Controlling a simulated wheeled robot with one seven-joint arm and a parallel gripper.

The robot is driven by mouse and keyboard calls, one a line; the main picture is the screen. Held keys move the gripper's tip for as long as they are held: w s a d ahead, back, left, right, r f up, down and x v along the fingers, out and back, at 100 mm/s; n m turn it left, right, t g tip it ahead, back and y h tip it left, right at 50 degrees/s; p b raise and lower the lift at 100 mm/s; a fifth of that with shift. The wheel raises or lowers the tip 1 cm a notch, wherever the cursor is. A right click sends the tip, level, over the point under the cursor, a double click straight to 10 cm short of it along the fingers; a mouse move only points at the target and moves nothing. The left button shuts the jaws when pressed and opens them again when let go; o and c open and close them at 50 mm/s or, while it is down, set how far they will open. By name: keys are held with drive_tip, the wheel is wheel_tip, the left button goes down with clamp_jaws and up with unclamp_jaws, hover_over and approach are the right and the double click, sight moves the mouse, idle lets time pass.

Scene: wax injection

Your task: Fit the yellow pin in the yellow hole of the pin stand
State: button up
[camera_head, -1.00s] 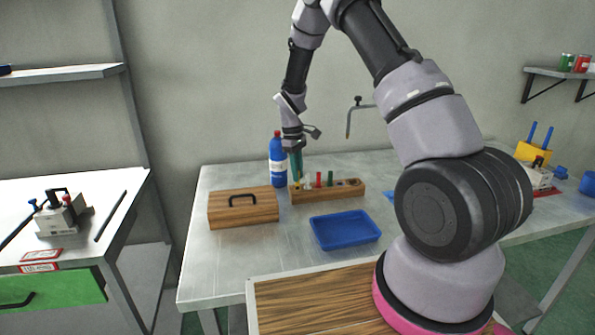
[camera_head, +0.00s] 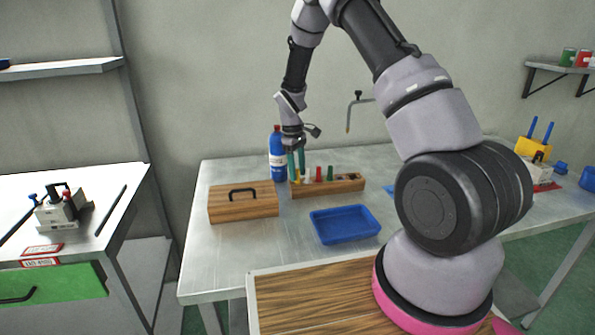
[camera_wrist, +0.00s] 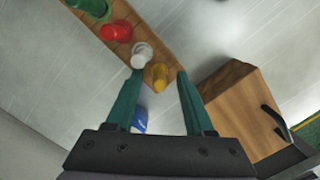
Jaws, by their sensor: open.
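The yellow pin (camera_wrist: 160,76) stands at the end of the wooden pin stand (camera_wrist: 158,40), beside the white pin (camera_wrist: 141,55). It looks upright in the stand; its lower end and the hole are hidden, so I cannot tell how deep it sits. In the head view the yellow pin (camera_head: 296,182) is a small spot at the left end of the pin stand (camera_head: 335,187). My gripper (camera_wrist: 160,92) is open, with its teal fingers apart on either side of the yellow pin. In the head view my gripper (camera_head: 297,174) is over the stand's left end.
Red (camera_head: 318,174) and green (camera_head: 331,173) pins stand farther right in the stand. A wooden box with a black handle (camera_head: 243,207) is close at the left, a blue bottle (camera_head: 277,160) behind. A blue tray (camera_head: 345,224) lies in front.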

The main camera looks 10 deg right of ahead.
wheel_tip(320, 180, up, 11)
drive_tip(key=shift+w+a+f, duration=0.15)
drive_tip(key=shift+w+a, duration=0.3)
drive_tip(key=s+d+r+m+t+y, duration=0.1)
drive_tip(key=s+r+m, duration=0.1)
drive_tip(key=s+r, duration=0.3)
drive_tip(key=s+d+r+m+t, duration=0.1)
drive_tip(key=s+d+r+m, duration=0.1)
drive_tip(key=r, duration=0.6)
drive_tip(key=s+d+r+m+t+y, duration=0.1)
drive_tip(key=s+r+m, duration=0.1)
drive_tip(key=s+r, duration=0.3)
drive_tip(key=s+d+r+m+t, duration=0.1)
drive_tip(key=s+r+m+t, duration=0.1)
drive_tip(key=s, duration=0.7)
drive_tip(key=s+d+r+m+t+y, duration=0.1)
drive_tip(key=s+r+m+t, duration=0.2)
drive_tip(key=s+r, duration=0.4)
drive_tip(key=s+m, duration=0.1)
drive_tip(key=s, duration=0.2)
drive_tip(key=shift+d+r+m, duration=0.15)
drive_tip(key=shift+d+m, duration=0.2)
drive_tip(key=shift+m, duration=0.05)
drive_tip(key=shift+d, duration=0.1)
